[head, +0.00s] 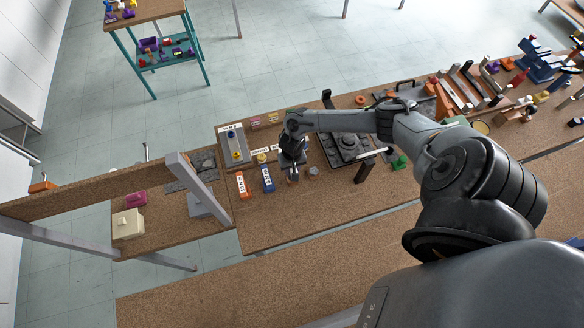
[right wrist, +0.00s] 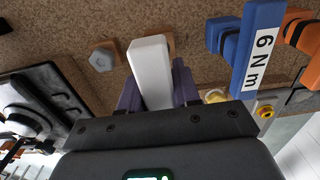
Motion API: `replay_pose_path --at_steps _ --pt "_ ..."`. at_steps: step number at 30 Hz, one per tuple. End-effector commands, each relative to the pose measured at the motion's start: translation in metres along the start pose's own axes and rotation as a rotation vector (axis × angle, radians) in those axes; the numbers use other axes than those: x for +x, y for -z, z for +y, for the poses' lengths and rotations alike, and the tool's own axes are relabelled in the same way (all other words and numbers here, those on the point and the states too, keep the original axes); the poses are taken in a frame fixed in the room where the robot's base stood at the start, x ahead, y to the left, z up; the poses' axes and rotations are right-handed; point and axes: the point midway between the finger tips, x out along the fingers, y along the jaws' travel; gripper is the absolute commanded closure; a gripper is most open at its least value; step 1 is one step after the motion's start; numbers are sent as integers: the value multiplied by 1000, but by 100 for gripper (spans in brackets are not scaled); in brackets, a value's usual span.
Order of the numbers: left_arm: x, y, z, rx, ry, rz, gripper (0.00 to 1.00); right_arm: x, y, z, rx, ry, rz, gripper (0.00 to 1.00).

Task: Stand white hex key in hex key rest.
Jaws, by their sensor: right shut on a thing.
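My right gripper (head: 292,172) is low over the cork-brown bench, to the right of the blue wrench. In the right wrist view its jaws (right wrist: 156,88) are shut on a white bar-shaped piece, which I take as the white hex key (right wrist: 151,66). It points away from the palm, and its lower part is hidden between the jaws. A small tan block (right wrist: 119,46) shows just behind the key's far end. It may be the hex key rest, but I cannot tell, nor whether the key touches it. My left gripper is not in view.
A blue tool marked 6 N m (right wrist: 257,52) and an orange tool (right wrist: 304,40) lie beside the gripper. A grey hexagonal piece (right wrist: 102,58) stands on the other side. A black plate fixture (head: 347,146) is to the right. The front bench (head: 300,222) is clear.

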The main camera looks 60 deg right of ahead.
Motion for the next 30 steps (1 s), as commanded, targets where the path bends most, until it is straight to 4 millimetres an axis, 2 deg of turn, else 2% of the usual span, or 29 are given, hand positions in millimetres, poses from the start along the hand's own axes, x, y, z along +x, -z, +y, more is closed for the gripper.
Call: replay_pose_path --at_steps 30 --pt "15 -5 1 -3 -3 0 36 30 0 0 1 0 0 100"
